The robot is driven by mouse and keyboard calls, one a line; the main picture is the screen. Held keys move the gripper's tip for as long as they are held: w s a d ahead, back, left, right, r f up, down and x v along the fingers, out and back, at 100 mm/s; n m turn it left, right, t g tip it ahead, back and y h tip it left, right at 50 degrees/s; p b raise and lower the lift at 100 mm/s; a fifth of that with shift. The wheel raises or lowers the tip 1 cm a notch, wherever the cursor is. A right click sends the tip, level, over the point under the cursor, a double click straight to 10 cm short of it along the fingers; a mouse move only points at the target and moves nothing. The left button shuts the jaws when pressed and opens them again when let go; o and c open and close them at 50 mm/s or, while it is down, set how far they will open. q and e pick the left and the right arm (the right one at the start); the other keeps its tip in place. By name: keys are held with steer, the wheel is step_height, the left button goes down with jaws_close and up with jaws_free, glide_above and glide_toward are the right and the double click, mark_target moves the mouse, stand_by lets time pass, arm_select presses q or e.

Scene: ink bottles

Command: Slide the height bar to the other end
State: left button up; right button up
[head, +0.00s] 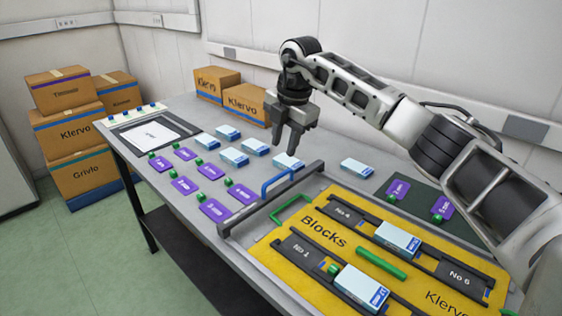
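A dark grey bar (244,214), which looks like the height bar, lies along the left end of the yellow board (262,250) marked "Blocks". A blue handle (275,182) stands up near its middle. My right gripper (287,146) hangs above the table, beyond the bar and handle, fingers pointing down. Its two fingers are apart with nothing seen between them, and it looks clear of the bar. My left gripper is not in view.
Light blue boxes (398,238) and (362,287) sit on dark tracks on the board. A green bar (380,263) and a green handle (291,206) are also there. Purple cards (214,210) and several more boxes cover the table left of the bar. Cartons (245,102) stand at the back.

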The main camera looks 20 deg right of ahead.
steer(key=v, duration=0.7)
steer(key=shift+r, duration=0.4)
steer(key=shift+f, duration=0.1)
